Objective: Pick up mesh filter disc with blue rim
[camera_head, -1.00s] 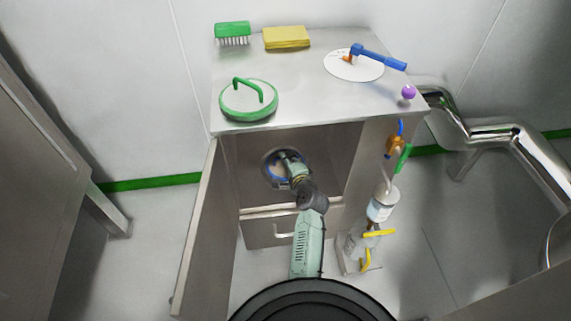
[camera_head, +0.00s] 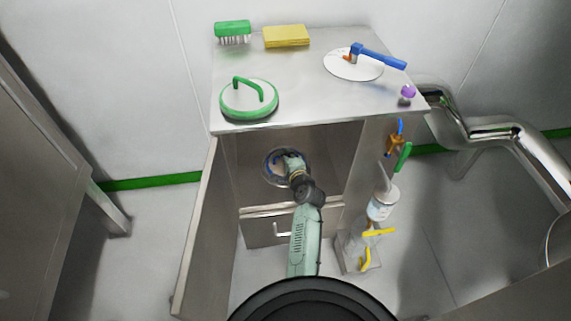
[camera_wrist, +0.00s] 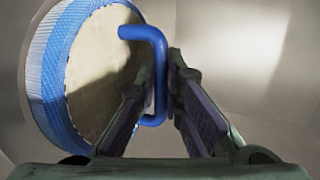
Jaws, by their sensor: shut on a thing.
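The mesh filter disc (camera_wrist: 98,62) with a blue rim stands out large at the left of the wrist view, its pale round face toward the camera. A blue bar handle (camera_wrist: 150,36) projects from that face. My gripper (camera_wrist: 168,100) is shut on this handle, with one finger on each side of it. In the head view the disc (camera_head: 270,166) is small, inside the open cabinet, and partly hidden behind my gripper (camera_head: 290,160).
The steel cabinet (camera_head: 300,100) has its door (camera_head: 197,235) swung open at left. On top are a green-rimmed lid (camera_head: 248,104), a green brush (camera_head: 232,30), a yellow sponge (camera_head: 286,36) and a white disc with blue handle (camera_head: 352,66). Valves and a bottle (camera_head: 383,204) line the right side.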

